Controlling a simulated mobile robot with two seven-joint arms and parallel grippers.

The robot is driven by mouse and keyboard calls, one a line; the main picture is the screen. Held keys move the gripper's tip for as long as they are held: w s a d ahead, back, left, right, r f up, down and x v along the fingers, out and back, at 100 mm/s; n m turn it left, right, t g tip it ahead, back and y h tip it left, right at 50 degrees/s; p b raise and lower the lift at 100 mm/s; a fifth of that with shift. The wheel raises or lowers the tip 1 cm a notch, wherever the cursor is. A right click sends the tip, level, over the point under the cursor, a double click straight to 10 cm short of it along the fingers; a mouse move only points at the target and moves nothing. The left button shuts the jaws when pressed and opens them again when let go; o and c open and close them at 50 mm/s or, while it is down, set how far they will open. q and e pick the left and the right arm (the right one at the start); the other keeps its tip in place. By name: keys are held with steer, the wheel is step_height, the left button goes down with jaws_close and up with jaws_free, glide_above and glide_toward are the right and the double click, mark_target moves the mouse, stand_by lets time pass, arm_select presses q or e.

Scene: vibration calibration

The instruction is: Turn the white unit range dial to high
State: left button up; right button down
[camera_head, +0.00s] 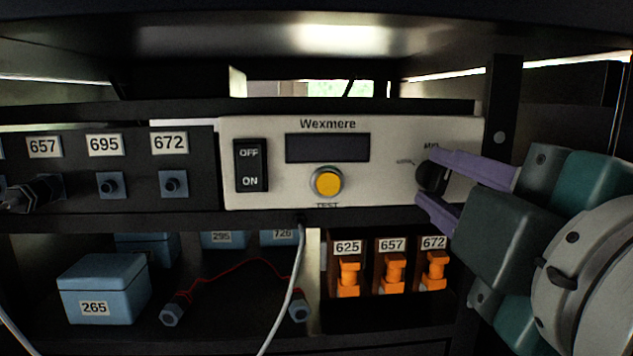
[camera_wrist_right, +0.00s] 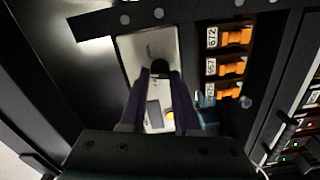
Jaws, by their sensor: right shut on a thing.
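The white unit (camera_head: 265,135), marked Wexmere, sits in the rack at the middle of the head view. It has an OFF/ON rocker switch (camera_head: 251,166), a dark display (camera_head: 328,148) and a yellow TEST button (camera_head: 327,182). Its black range dial (camera_head: 429,176) is at the right end of the panel, with a partly covered label above it. My right gripper (camera_head: 426,178) is shut on the dial, with one purple finger above and one below. In the right wrist view the dial (camera_wrist_right: 160,66) shows between the fingertips. The dial's pointer setting is hidden. My left gripper is not in view.
A dark panel with sockets labelled 657, 695 and 672 (camera_head: 169,143) is left of the unit. Below are blue boxes (camera_head: 103,288), a red cable (camera_head: 235,268) and orange parts (camera_head: 393,273) in a dark holder. A white cable (camera_head: 290,290) hangs in front of the shelf.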

steer(key=m, duration=0.4)
steer(key=shift+r+m, duration=0.1)
steer(key=shift+m, duration=0.2)
steer(key=m, duration=0.4)
steer(key=shift+d, duration=0.1)
steer(key=shift+m, duration=0.3)
steer(key=c, duration=0.6)
jaws_free()
steer(key=shift+c, duration=0.2)
